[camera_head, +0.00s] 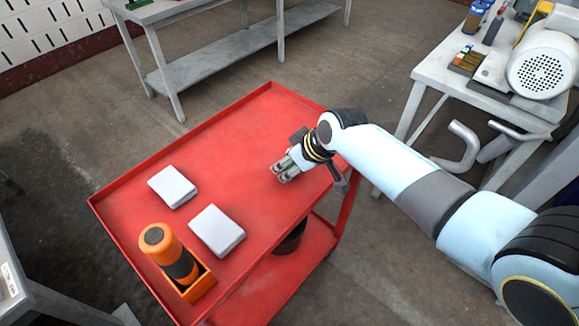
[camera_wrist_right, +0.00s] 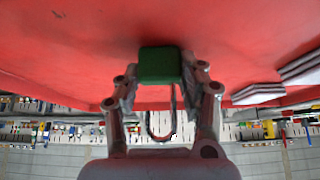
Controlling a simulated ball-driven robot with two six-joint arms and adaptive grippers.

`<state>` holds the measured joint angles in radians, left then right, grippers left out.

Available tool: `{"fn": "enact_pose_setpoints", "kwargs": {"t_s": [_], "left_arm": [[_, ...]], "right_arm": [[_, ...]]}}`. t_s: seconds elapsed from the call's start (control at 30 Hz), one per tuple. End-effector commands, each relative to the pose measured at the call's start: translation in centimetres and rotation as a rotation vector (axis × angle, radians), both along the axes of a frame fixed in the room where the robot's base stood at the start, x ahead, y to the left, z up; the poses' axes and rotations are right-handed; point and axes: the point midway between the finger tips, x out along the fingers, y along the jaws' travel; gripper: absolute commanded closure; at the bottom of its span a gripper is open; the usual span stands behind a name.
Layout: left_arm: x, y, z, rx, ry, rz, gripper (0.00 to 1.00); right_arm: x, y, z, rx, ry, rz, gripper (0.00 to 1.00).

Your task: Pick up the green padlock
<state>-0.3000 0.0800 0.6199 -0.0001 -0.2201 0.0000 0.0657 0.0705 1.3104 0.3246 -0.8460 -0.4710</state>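The green padlock (camera_wrist_right: 160,64) is between the two fingers of my right gripper in the right wrist view, its metal shackle (camera_wrist_right: 161,122) pointing back toward the palm. The fingers of my right gripper (camera_wrist_right: 160,78) press against both sides of its green body. In the head view my right gripper (camera_head: 284,173) is low over the right part of the red cart top (camera_head: 250,125); the padlock is mostly hidden there by the fingers. I cannot tell whether the padlock touches the cart. My left gripper is not in view.
Two white boxes (camera_head: 172,186) (camera_head: 217,230) lie on the cart's left and front part. The cart has a raised rim. A grey table (camera_head: 440,72) with a motor stands at right.

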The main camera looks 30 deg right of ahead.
Motion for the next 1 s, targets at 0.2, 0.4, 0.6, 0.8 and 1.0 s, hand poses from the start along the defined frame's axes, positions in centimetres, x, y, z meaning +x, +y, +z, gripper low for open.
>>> {"fn": "enact_pose_setpoints", "kwargs": {"t_s": [0.2,0.4,0.6,0.8,1.0], "left_arm": [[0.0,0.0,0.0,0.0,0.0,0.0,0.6],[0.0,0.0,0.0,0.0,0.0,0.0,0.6],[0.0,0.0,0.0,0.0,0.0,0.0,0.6],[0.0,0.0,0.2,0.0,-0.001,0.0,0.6],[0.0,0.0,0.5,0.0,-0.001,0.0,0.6]], "right_arm": [[0.0,0.0,0.0,0.0,0.0,0.0,0.92],[0.0,0.0,0.0,0.0,0.0,0.0,1.0],[0.0,0.0,0.1,0.0,0.0,0.0,1.0],[0.0,0.0,1.3,-0.001,-0.002,0.0,1.0],[-0.6,-0.7,4.6,-0.005,-0.001,0.0,1.0]]}}
